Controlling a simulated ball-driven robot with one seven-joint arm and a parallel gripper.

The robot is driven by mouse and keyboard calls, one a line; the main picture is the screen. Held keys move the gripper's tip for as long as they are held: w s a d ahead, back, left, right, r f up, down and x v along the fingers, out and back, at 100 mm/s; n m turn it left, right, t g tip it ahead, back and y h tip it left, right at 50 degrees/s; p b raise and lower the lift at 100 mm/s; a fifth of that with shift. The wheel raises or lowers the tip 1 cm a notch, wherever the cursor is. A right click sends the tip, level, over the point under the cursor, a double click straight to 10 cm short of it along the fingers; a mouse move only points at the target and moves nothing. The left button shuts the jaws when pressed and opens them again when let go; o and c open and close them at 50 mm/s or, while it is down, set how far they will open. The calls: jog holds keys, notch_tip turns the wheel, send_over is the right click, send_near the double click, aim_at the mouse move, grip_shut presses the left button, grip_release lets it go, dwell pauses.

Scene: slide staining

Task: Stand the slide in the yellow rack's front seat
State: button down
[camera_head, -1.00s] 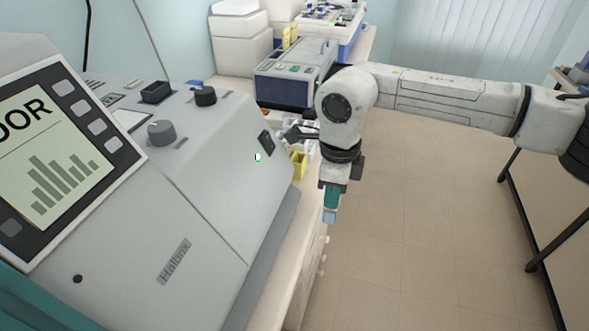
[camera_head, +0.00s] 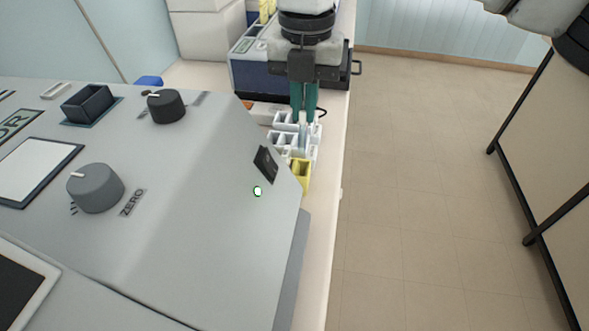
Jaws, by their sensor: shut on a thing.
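My gripper (camera_head: 303,117) points down over the bench, its two teal fingers shut on the slide (camera_head: 303,133). The slide is a thin, pale, glassy strip that hangs upright below the fingertips, in front of the white racks; I cannot tell if it touches them. The yellow rack (camera_head: 302,174) stands nearer to me than the gripper, at the bench's right side. Its left part is hidden behind the big grey instrument, and its front seat cannot be made out.
White compartmented racks (camera_head: 281,139) stand just behind the yellow rack. The large grey instrument (camera_head: 200,230) with knobs fills the left and foreground. A dark-sided machine (camera_head: 255,77) stands behind the gripper. The bench edge (camera_head: 334,190) drops to open floor on the right.

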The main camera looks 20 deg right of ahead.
aim_at(303, 150)
notch_tip(303, 150, down, 10)
jog(key=shift+r, duration=0.15)
dwell(0.4)
jog(key=c, duration=1.5)
grip_release()
notch_tip(303, 150, up, 12)
jog(key=shift+r, duration=0.1)
